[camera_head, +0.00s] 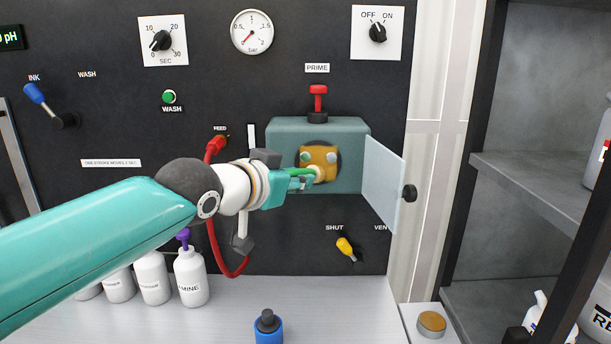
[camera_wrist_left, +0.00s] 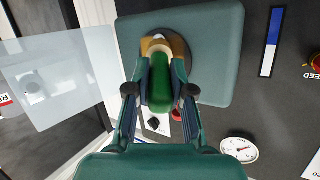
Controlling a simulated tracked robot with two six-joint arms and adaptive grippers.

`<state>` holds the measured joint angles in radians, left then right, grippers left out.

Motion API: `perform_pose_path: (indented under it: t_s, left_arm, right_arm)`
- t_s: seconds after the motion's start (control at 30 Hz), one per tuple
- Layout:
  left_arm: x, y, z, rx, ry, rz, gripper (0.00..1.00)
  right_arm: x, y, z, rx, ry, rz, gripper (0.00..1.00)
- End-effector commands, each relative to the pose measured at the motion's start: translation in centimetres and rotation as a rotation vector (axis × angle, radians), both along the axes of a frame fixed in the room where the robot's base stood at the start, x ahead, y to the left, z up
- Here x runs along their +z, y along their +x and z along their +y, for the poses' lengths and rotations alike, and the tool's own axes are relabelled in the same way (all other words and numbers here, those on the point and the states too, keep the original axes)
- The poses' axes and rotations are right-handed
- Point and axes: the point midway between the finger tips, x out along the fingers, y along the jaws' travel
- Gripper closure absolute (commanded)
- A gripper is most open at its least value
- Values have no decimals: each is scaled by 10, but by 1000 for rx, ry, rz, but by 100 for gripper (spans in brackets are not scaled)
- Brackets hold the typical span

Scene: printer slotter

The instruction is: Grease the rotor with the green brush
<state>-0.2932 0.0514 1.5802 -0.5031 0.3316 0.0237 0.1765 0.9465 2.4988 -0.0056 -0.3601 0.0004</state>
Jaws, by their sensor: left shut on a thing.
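The rotor (camera_head: 327,154) is a yellow-orange piece in the round dark opening of a teal pump housing (camera_head: 350,128). The housing's clear door (camera_head: 383,172) stands open to the right. My left gripper (camera_head: 303,178) is shut on the green brush (camera_head: 301,172), just in front of the opening. The brush's pale tip (camera_head: 318,173) overlaps the rotor; I cannot tell whether they touch. In the left wrist view the green handle (camera_wrist_left: 161,85) lies between the fingers, its tip toward the opening, and the rotor (camera_wrist_left: 150,45) is partly hidden. My right gripper is not in view.
A red hose (camera_head: 212,245) hangs from the FEED fitting below my left arm. White bottles (camera_head: 190,277) and a blue bottle (camera_head: 268,328) stand on the bench. A yellow valve lever (camera_head: 346,247) is below the housing. A shelf (camera_head: 540,180) is at the right.

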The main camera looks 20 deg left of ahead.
Motion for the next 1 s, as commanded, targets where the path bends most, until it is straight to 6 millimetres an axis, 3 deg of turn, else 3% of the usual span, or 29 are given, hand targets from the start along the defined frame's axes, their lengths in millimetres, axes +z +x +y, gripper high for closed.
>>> perform_pose_path:
  t_s: [0.3,0.5,1.0]
  left_arm:
    - [3,-4,22,5,-2,0,100]
    - [0,-7,35,2,-2,2,100]
    - [1,-13,36,1,-1,-3,100]
  right_arm:
    - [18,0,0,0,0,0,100]
    - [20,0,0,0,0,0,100]
    - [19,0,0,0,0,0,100]
